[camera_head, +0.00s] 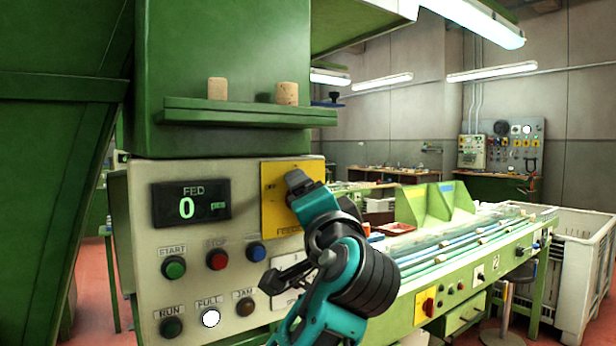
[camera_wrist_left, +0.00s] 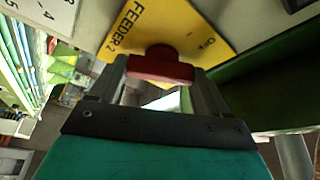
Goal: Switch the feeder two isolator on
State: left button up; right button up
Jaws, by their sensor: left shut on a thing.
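The feeder two isolator is a yellow plate (camera_head: 280,190) at the upper right of the cream control panel, with a red handle (camera_wrist_left: 160,66) that shows in the left wrist view. That view shows the plate (camera_wrist_left: 165,22) marked FEEDER 2 and OFF. My left gripper (camera_wrist_left: 160,74) is shut on the red handle, one finger on each side. In the head view my left gripper (camera_head: 298,184) is against the plate and hides the handle. The handle's exact angle against the marks is hard to tell. My right gripper is not in view.
The panel carries a FED display (camera_head: 190,205) reading 0, START, STOP and blue buttons, and lamps below; the FULL lamp (camera_head: 210,318) is white. Cork stoppers (camera_head: 287,93) stand on a green shelf (camera_head: 240,113) above. A green conveyor bench (camera_head: 470,262) lies to the right.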

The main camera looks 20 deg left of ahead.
pick_arm(q)
jog(key=shift+m+g+h+p, duration=0.35)
jog(key=shift+m+h+p, duration=0.15)
jog(key=shift+m+p, duration=0.9)
jog(key=shift+m+g+h+p, duration=0.35)
jog(key=shift+m+h+p, duration=0.15)
jog(key=shift+m+p, duration=0.85)
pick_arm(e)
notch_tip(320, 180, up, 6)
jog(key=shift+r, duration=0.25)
pick_arm(q)
jog(key=shift+m, duration=0.35)
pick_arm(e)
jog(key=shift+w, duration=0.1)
pick_arm(q)
jog(key=o, duration=1)
jog(key=b+v, duration=0.1)
jog(key=v, duration=1.2)
jog(key=shift+r, duration=0.1)
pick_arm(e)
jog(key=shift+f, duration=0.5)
